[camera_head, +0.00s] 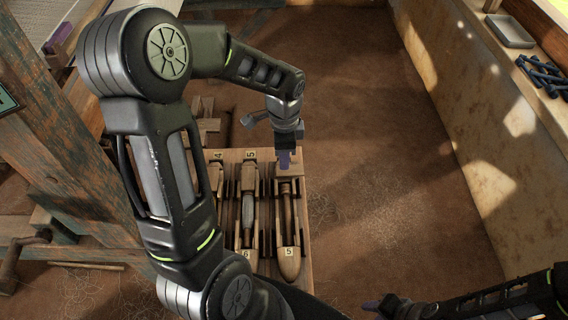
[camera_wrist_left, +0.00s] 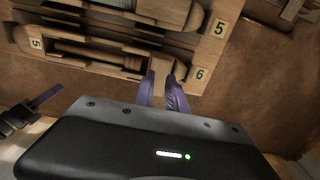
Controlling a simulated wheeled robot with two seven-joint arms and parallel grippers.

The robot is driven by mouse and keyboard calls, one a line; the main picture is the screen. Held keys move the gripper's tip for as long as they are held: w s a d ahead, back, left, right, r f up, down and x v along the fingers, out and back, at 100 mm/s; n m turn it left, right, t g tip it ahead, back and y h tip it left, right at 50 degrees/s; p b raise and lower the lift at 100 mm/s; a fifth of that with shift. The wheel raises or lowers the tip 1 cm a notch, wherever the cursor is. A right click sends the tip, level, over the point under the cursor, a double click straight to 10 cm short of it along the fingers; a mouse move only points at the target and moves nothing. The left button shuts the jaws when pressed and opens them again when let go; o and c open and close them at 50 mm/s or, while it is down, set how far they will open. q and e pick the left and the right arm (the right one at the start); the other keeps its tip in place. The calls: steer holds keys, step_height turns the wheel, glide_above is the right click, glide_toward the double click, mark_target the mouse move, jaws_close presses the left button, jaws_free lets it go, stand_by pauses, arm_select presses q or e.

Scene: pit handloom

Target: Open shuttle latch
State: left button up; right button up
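Wooden shuttles lie side by side in a wooden rack (camera_head: 306,220) with number labels. The right-hand shuttle (camera_head: 289,262) has a pointed near end, a rod along its slot and a label 5; it also shows in the left wrist view (camera_wrist_left: 95,52). My left gripper (camera_head: 285,160) points down at this shuttle's far end. In the left wrist view its purple fingers (camera_wrist_left: 161,78) are a little apart, with a tan wooden part between or just beyond the tips. Contact cannot be told, and the latch is not clearly distinguishable. My right gripper (camera_head: 385,306) is low at right, away from the rack.
A second shuttle (camera_head: 248,208) lies to the left in the rack, partly beside my left arm. Wooden loom posts (camera_head: 70,150) stand at left. A ledge at right holds a metal tray (camera_head: 510,30) and blue-black parts (camera_head: 543,74). The floor right of the rack is clear.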

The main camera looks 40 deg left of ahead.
arm_select(q)
step_height(320, 180, up, 3)
steer(key=shift+r, duration=0.15)
steer(key=shift+d, duration=0.1)
stand_by(0.5)
